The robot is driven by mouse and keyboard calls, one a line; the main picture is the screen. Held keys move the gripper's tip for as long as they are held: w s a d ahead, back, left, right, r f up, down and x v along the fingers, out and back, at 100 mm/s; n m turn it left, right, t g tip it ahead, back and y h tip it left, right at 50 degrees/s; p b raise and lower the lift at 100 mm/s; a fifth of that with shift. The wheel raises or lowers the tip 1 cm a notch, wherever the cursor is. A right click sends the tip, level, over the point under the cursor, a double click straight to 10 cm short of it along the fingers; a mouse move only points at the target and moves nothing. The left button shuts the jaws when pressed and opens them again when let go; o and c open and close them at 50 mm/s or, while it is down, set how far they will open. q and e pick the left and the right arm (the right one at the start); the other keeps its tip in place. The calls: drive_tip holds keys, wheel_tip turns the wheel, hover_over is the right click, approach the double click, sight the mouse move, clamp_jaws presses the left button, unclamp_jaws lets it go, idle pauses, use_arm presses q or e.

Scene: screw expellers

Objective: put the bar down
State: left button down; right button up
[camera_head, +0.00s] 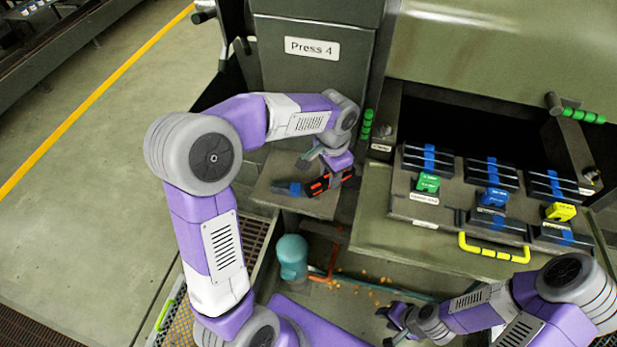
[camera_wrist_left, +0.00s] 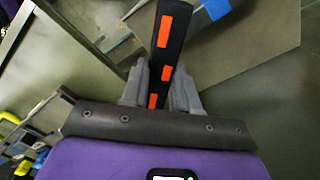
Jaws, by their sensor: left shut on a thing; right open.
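The bar, black with orange marks (camera_head: 324,184), is held by my left gripper (camera_head: 338,172) over the small grey shelf (camera_head: 318,207) under the Press 4 sign. In the left wrist view my left gripper (camera_wrist_left: 162,92) is shut on the bar (camera_wrist_left: 169,45), with orange patches facing the camera. I cannot tell whether the bar touches the shelf. A blue piece (camera_head: 289,188) shows at its left on the shelf; blue also shows in the wrist view (camera_wrist_left: 213,10). My right gripper (camera_head: 392,322) is open and empty at the bottom centre.
A grey tray (camera_head: 400,209) at the right holds dark bars with blue bands and green, blue and yellow tags. A teal cylinder (camera_head: 292,257) stands below the shelf. The Press 4 panel (camera_head: 312,70) rises behind. Open floor lies left.

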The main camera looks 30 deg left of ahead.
sight(312, 184)
use_arm(q)
drive_tip(key=s+a+m, duration=0.2)
drive_tip(key=s+a+m+p, duration=0.1)
drive_tip(key=s, duration=0.1)
drive_tip(key=shift+a+r+m, duration=0.1)
drive_tip(key=shift+r+m, duration=0.25)
drive_tip(key=shift+m, duration=0.05)
drive_tip(key=s+a+m+p, duration=0.2)
drive_tip(key=s+a+m, duration=0.1)
drive_tip(key=s+m, duration=0.7)
drive_tip(key=w+a+f+p, duration=0.1)
drive_tip(key=w+a, duration=0.1)
drive_tip(key=w, duration=0.8)
drive_tip(key=w+a+f, duration=0.1)
drive_tip(key=w+a, duration=0.2)
drive_tip(key=w, duration=0.6)
drive_tip(key=f, duration=0.5)
drive_tip(key=shift+w+d, duration=0.2)
drive_tip(key=shift+d, duration=0.05)
drive_tip(key=shift+w+a+f, duration=0.1)
drive_tip(key=shift+w+f, duration=0.05)
drive_tip(key=shift+w, duration=0.05)
